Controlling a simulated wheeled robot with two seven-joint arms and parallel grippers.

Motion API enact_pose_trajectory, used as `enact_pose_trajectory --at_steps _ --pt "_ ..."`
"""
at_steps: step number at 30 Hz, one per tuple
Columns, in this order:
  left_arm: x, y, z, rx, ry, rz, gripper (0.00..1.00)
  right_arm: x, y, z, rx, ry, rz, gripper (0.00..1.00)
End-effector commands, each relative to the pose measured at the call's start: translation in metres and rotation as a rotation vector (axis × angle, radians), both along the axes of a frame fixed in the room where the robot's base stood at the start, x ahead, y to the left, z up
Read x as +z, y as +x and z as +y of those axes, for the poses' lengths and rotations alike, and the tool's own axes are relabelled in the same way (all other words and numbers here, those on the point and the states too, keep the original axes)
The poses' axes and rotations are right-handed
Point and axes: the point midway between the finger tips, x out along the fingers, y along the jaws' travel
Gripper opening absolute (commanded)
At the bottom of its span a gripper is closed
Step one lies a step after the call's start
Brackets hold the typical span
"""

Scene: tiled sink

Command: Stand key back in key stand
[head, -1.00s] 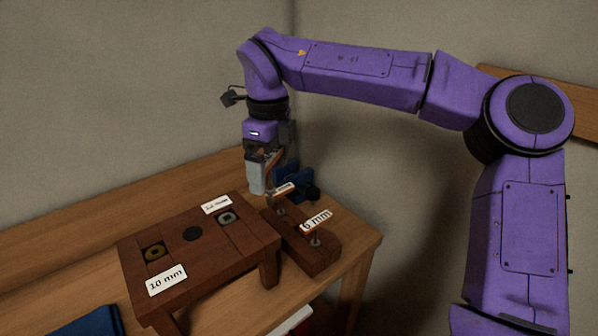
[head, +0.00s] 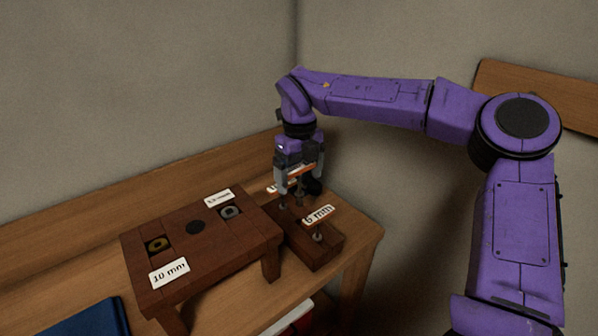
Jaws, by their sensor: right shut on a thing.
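The key stand (head: 325,250) is a low dark wooden block on the bench, to the right of a raised wooden fixture. A key labelled 6 mm (head: 319,215) stands in its near part, its metal shank going down to the block. My right gripper (head: 300,185) is over the far part of the stand, pointing down. It is shut on a key with an orange-edged handle (head: 304,171). The fingers partly hide this key, and I cannot tell whether its lower end touches the stand. Another white label shows just left of the fingers, partly covered. My left gripper is not in view.
The raised wooden fixture (head: 205,248) carries a 10 mm label, a second label, a brass nut-like insert (head: 158,245) and a grey one (head: 230,212). A dark object (head: 314,187) sits behind the gripper. A blue item (head: 85,320) lies at front left.

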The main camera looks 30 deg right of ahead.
Motion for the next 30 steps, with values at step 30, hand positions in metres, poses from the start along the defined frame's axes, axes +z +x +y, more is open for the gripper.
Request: enact_pose_trajectory --at_steps 30 --pt "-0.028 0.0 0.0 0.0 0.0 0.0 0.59 -0.044 0.0 0.0 0.0 0.001 0.0 0.63"
